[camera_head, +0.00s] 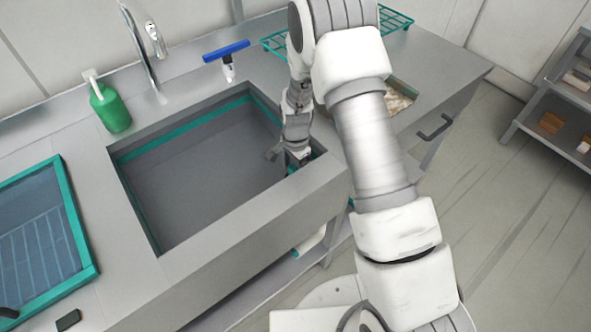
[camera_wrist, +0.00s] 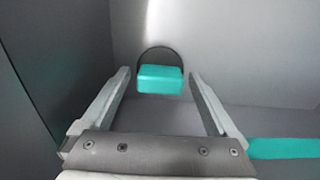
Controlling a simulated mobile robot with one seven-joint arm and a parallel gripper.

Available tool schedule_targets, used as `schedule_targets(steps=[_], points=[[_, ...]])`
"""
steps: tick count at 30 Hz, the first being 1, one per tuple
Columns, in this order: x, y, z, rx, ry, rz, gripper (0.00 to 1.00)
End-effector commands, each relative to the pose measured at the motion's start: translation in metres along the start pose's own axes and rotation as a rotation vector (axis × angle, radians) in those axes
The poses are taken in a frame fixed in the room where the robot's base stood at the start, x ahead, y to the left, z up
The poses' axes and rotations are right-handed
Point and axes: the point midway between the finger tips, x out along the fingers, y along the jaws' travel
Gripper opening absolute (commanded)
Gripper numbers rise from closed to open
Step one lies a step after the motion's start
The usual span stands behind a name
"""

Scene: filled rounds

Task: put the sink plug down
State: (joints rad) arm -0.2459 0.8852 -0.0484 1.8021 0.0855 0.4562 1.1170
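The sink (camera_head: 200,165) is a grey basin with a teal band near its rim. In the wrist view a teal block (camera_wrist: 160,80) stands against a dark round disc (camera_wrist: 158,53) on a grey surface. They look like the grip and body of the sink plug, though I cannot tell whether the disc is the plug or the drain. My gripper (camera_wrist: 159,75) is open, with a fingertip to each side of the block and gaps between. In the head view my gripper (camera_head: 285,156) points down inside the sink's right end, and the plug cannot be made out there.
A green soap bottle (camera_head: 109,107), the tap (camera_head: 143,52) and a blue-topped squeegee (camera_head: 226,52) stand behind the sink. A teal-framed blue tray (camera_head: 40,240) lies left. A teal wire rack (camera_head: 396,18) is behind my arm. A shelf (camera_head: 560,98) stands at right.

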Motion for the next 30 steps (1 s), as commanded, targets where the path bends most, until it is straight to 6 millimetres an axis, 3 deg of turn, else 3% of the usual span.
schedule_targets(steps=[11, 24, 30], points=[[-0.013, -0.001, 0.0, 0.0, 0.001, -0.003, 0.94], [-0.099, -0.001, 0.0, 0.0, 0.001, -0.004, 0.94], [-0.12, 0.0, 0.0, 0.0, 0.0, -0.001, 0.94]])
